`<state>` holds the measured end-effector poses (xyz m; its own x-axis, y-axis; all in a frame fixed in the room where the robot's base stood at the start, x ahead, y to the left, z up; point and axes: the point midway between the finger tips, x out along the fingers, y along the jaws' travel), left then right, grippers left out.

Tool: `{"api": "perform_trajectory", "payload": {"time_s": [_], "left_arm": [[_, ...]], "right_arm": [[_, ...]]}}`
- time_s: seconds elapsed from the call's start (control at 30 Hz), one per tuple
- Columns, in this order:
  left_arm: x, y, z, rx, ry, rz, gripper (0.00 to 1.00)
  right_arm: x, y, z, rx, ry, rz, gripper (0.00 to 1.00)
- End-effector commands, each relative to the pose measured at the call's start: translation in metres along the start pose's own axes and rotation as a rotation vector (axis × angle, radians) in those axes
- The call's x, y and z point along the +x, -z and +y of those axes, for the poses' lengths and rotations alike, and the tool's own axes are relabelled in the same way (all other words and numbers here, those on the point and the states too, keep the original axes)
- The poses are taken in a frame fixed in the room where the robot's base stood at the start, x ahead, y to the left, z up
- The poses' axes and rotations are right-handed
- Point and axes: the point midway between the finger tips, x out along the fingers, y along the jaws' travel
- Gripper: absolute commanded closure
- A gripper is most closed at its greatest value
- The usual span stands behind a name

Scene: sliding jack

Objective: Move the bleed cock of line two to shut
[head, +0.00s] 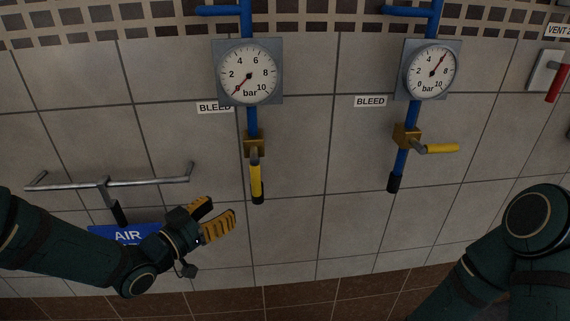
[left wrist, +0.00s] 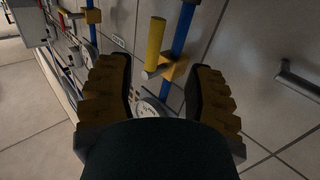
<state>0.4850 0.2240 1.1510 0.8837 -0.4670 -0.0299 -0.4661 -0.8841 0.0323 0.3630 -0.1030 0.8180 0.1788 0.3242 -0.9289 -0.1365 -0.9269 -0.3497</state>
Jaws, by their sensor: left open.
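Two bleed cocks sit on blue pipes on the tiled wall; no line numbers are readable. The left cock's yellow lever (head: 256,182) points down along its pipe below a brass body (head: 254,145). The right cock's yellow lever (head: 441,148) points right, across its pipe. My left gripper (head: 222,207) is open and empty, left of and below the left lever's end in the head view, apart from it. In the left wrist view, the left cock's lever (left wrist: 155,46) shows beyond and between the open fingers (left wrist: 160,70). My right gripper is out of view.
Left gauge (head: 249,76) reads near the low end; right gauge (head: 432,72) reads about 6. A metal bar handle (head: 140,182) and blue AIR sign (head: 111,231) are at left, partly behind my left arm. A red lever (head: 557,84) is far right.

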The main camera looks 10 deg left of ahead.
Motion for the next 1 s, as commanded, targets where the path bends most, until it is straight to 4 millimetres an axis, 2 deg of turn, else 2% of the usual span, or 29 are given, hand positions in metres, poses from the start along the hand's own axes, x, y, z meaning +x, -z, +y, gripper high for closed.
{"api": "perform_trajectory", "payload": {"time_s": [0.03, 0.1, 0.27, 0.7, 0.83, 1.0], "left_arm": [[-0.003, 0.01, 0.0, 0.02, -0.007, 0.017, 0.47], [-0.004, 0.015, 0.002, 0.032, -0.018, 0.029, 0.47], [0.011, 0.015, 0.003, 0.035, -0.024, 0.033, 0.47], [0.094, 0.017, 0.005, 0.032, -0.023, 0.032, 0.47], [0.114, 0.018, 0.005, 0.032, -0.022, 0.031, 0.47], [0.129, 0.018, 0.005, 0.033, -0.021, 0.03, 0.47]], "right_arm": [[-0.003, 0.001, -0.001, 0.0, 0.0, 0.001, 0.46], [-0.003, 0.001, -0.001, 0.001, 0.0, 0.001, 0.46], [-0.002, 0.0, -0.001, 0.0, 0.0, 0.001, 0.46], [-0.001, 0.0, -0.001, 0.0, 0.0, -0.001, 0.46], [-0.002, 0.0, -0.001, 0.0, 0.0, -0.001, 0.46], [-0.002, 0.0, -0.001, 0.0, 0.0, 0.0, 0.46]]}}
